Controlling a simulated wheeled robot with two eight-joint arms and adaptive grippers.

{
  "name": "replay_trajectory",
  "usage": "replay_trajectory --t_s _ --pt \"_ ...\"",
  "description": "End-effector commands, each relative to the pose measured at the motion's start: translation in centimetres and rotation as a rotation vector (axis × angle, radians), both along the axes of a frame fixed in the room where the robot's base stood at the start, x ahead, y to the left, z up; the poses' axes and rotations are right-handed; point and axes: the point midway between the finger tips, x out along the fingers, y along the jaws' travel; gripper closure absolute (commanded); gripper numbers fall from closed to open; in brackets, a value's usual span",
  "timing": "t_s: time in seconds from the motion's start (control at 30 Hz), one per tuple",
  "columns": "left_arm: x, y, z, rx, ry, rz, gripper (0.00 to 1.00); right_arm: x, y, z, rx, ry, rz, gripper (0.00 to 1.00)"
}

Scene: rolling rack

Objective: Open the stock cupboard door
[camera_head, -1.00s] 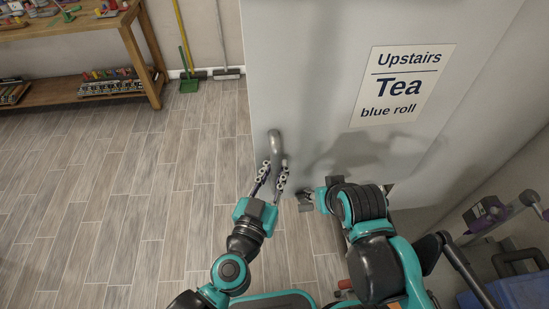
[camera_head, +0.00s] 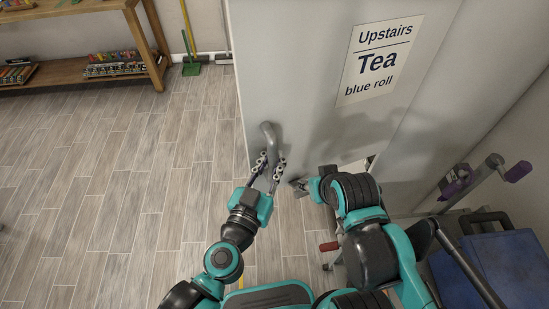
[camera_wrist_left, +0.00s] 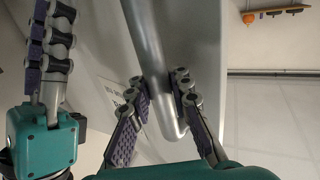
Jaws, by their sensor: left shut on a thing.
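The stock cupboard door (camera_head: 300,75) is a pale grey panel with a sign (camera_head: 378,60) reading "Upstairs Tea blue roll". A grey bar handle (camera_head: 268,133) stands near its left edge; its rounded lower end shows in the left wrist view (camera_wrist_left: 172,125). My left gripper (camera_head: 268,162) is shut on the handle, one finger on each side, also in the left wrist view (camera_wrist_left: 160,95). My right gripper (camera_head: 298,187) is beside it to the right, by the door's lower edge; its fingers (camera_wrist_left: 50,45) lie close together. I cannot tell how far the door stands open.
A wooden shelf unit (camera_head: 150,40) with small goods stands at the back left, with a green broom (camera_head: 191,66) beside it. At the right are a purple-handled device (camera_head: 455,182) and a blue box (camera_head: 500,265). The wood-look floor (camera_head: 100,180) at the left is clear.

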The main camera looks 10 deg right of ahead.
Motion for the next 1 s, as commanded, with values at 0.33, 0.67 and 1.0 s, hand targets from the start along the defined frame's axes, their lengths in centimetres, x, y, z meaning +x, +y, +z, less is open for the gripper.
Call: replay_trajectory --t_s 0.33,0.67,1.0 --pt "0.0 0.2 -0.1 0.0 0.0 0.004 0.73 0.0 0.0 0.0 0.0 0.0 0.0 0.6" --pt "0.0 0.1 0.2 0.0 0.0 0.002 0.73 0.0 0.0 0.0 0.0 0.0 0.0 0.6" --pt "0.0 0.1 3.0 0.0 0.0 0.002 0.73 0.0 0.0 0.0 0.0 0.0 0.0 0.6"
